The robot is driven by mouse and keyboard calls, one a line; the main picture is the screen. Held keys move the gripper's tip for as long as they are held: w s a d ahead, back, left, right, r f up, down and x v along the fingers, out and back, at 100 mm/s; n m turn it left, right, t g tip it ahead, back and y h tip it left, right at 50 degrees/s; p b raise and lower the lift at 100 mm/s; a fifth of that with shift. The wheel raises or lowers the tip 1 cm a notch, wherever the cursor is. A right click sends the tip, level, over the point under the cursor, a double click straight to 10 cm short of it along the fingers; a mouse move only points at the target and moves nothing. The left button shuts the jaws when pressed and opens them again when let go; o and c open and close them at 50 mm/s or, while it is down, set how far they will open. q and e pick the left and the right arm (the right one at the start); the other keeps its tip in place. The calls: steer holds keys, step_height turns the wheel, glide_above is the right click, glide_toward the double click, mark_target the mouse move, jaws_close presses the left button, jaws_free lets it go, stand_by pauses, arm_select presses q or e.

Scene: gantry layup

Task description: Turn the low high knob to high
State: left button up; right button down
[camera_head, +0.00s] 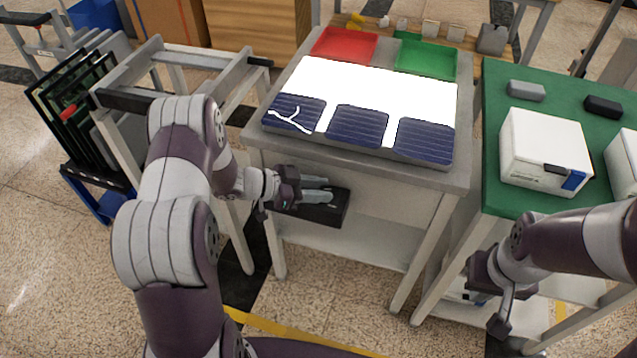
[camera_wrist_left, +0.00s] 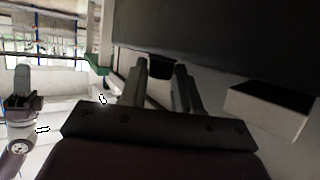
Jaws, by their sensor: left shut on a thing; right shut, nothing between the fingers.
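A black control box (camera_head: 338,212) is mounted under the front edge of the grey table. In the left wrist view the dark face of the box (camera_wrist_left: 225,38) fills the upper right. A small dark knob (camera_wrist_left: 162,66) shows between the two fingers of my left gripper (camera_head: 327,190), which is shut on it. The knob's markings and pointer direction cannot be seen; in the head view the gripper hides the knob. My right gripper (camera_head: 500,305) is shut and empty, in front of the green table and well away from the box.
The grey table (camera_head: 258,138) bears a lit white panel (camera_head: 375,90) with dark solar cells, a red tray (camera_head: 345,45) and a green tray (camera_head: 427,58). A green table (camera_head: 500,95) with a white box (camera_head: 545,140) stands right. A rack (camera_head: 75,115) stands left.

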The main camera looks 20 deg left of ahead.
arm_select(q)
steer(key=shift+w+m+g+h+p, duration=0.1)
steer(key=shift+m+g+h+p, duration=0.2)
steer(key=shift+m+g, duration=0.45)
steer(key=o, duration=1)
steer(key=shift+o, duration=0.2)
